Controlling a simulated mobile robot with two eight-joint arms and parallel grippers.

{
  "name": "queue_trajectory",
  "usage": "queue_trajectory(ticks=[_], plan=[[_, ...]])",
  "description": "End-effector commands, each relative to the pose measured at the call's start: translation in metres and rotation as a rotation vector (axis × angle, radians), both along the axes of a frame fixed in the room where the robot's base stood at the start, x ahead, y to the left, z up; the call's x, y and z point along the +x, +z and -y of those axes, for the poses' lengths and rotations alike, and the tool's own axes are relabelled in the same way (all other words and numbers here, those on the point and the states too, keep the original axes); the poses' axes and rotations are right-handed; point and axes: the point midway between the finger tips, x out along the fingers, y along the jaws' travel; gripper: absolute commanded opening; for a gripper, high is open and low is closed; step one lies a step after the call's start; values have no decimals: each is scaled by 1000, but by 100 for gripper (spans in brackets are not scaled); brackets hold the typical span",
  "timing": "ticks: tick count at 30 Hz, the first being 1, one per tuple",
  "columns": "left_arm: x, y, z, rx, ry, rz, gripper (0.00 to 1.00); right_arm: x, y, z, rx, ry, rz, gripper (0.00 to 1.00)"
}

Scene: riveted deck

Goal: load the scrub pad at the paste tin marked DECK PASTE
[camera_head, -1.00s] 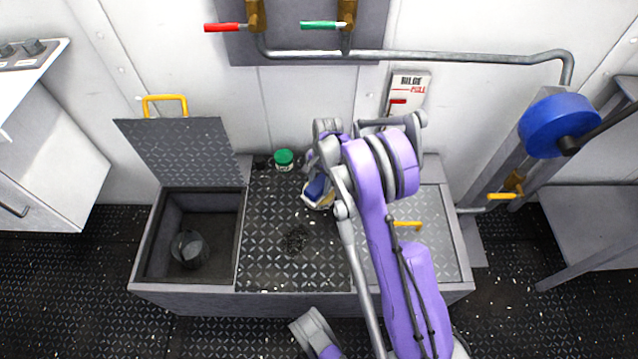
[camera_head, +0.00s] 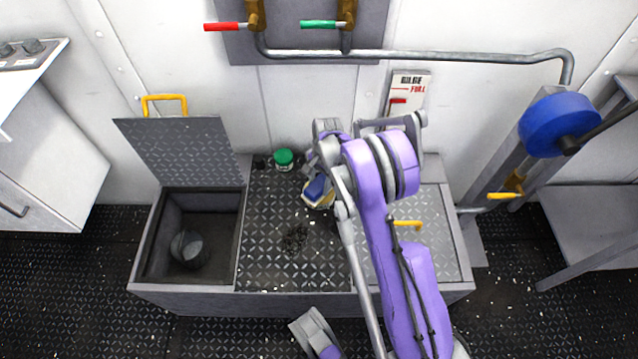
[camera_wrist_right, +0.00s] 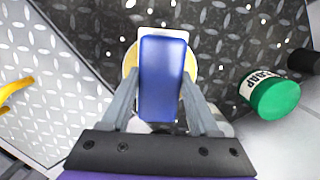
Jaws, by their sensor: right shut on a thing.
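The scrub pad (camera_wrist_right: 163,80) is a blue block with a white layer under it. My right gripper (camera_wrist_right: 165,105) is shut on the pad, with one finger at each side of it. In the head view the pad (camera_head: 319,188) is held near the back of the middle deck panel, partly behind my purple right arm. A round yellow thing (camera_wrist_right: 130,62), perhaps the paste tin, shows at both sides under the pad. I cannot tell whether they touch, and no DECK PASTE marking is readable. My left gripper is not recognisable in these views.
A green-lidded tin (camera_head: 284,160) stands behind and left of the pad; its label reads SOAP in the wrist view (camera_wrist_right: 272,95). Dark scraps (camera_head: 295,238) lie on the panel. An open bin (camera_head: 165,235) at left holds a grey container (camera_head: 187,248). A yellow handle (camera_head: 408,224) is at right.

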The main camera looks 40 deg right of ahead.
Motion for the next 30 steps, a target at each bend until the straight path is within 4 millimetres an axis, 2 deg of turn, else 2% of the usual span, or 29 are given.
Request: queue_trajectory(ticks=[5,24,30], plan=[[-1,4,0,0,0,1,50,0,7,0,0,0,0,17],[-5,34,0,0,0,8,50,0,60,0,0,0,0,17],[-6,41,0,0,0,10,50,0,71,0,0,0,0,17]])
